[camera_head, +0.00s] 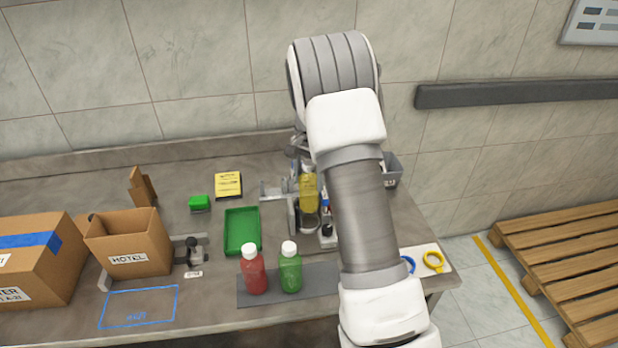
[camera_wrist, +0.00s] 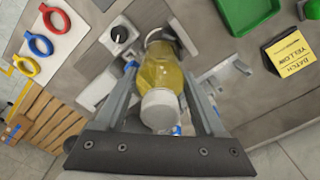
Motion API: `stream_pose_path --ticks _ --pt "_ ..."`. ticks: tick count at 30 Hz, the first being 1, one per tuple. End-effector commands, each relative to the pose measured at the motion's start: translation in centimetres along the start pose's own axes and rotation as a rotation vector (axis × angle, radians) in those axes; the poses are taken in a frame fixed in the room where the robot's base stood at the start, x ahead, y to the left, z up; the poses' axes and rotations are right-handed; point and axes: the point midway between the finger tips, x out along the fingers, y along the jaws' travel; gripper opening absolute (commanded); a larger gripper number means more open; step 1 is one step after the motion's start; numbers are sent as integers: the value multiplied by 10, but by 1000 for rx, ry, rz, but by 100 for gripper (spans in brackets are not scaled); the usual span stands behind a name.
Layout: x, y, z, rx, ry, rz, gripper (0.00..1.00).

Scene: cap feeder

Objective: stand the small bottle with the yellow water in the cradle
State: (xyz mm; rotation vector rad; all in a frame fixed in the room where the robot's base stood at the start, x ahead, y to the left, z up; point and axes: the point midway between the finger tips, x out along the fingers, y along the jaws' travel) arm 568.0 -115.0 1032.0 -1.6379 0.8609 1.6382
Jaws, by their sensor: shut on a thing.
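The small bottle with yellow water (camera_head: 309,190) is upright among the grey fittings of the feeder, partly behind my arm. In the wrist view the bottle (camera_wrist: 160,74) has its white cap toward the camera. My gripper (camera_wrist: 161,82) is shut on it, with one finger on each side. In the head view the gripper is mostly hidden by my arm. A round grey holder (camera_head: 308,224), apparently the cradle, shows just below the bottle. I cannot tell whether the bottle's base rests in it or hangs above it.
A red bottle (camera_head: 252,272) and a green bottle (camera_head: 290,270) stand on a dark strip in front. A green tray (camera_head: 242,232), a yellow batch card (camera_head: 228,184) and a HOTEL box (camera_head: 128,246) lie left. A grey bracket (camera_wrist: 232,76) is close beside the bottle.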

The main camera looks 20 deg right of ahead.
Motion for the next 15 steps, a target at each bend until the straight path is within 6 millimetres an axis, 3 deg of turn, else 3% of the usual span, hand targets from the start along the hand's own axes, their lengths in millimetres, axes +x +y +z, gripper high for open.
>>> stream_pose_path --ticks 15 --pt "28 0 0 0 0 0 0"
